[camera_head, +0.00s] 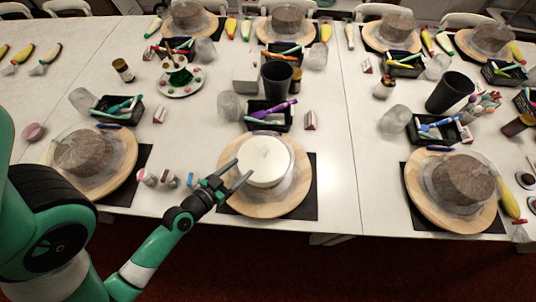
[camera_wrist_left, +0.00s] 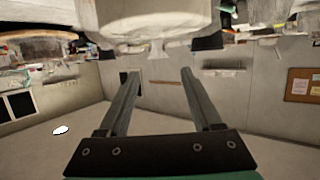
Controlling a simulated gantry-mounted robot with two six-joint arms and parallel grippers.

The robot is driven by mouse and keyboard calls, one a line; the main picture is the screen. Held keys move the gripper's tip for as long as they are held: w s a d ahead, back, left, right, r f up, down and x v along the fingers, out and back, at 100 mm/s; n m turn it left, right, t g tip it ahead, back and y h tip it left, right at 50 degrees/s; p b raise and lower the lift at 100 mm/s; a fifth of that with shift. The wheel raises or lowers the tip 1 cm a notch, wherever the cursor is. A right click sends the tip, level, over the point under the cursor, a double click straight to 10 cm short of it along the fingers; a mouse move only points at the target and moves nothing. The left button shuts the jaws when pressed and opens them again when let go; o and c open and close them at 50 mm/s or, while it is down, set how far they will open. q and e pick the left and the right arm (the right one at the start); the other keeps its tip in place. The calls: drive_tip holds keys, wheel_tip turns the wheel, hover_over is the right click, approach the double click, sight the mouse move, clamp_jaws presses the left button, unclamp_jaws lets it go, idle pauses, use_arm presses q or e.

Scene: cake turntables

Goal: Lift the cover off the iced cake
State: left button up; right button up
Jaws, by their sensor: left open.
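The iced cake (camera_head: 264,158) is a smooth white round cake on a round wooden turntable (camera_head: 262,208) in the middle of the near table edge. A see-through cover (camera_head: 291,189) shows faintly as a pale ring around the cake; its upper outline is hard to make out. My left gripper (camera_head: 241,167) is open, with its fingers at the cake's left front side. In the left wrist view a large white round shape, likely the cake, is at the top, beyond the open fingers (camera_wrist_left: 160,76). My right gripper is out of view.
Covered brown cakes stand on turntables to the left (camera_head: 82,152) and right (camera_head: 461,182). Behind the iced cake are a black tool tray (camera_head: 269,122), a dark cup (camera_head: 277,79) and a clear jar (camera_head: 231,106). Small jars (camera_head: 168,178) stand left of the gripper.

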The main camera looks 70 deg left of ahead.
sight(261, 154)
use_arm(q)
drive_tip(key=x, duration=0.2)
drive_tip(key=p+x, duration=0.1)
drive_tip(key=x, duration=0.1)
drive_tip(key=p+x, duration=0.1)
drive_tip(key=x, duration=0.1)
drive_tip(key=shift+w+a+r, duration=0.1)
drive_tip(key=shift+r, duration=0.15)
drive_tip(key=shift+w+a+f, duration=0.1)
drive_tip(key=shift+w+f, duration=0.1)
drive_tip(key=shift+w+p, duration=0.15)
drive_tip(key=shift+p, duration=0.15)
drive_tip(key=p+x, duration=0.1)
drive_tip(key=x, duration=0.4)
drive_tip(key=shift+d+f, duration=0.15)
drive_tip(key=shift+d, duration=0.05)
clamp_jaws()
idle(0.6)
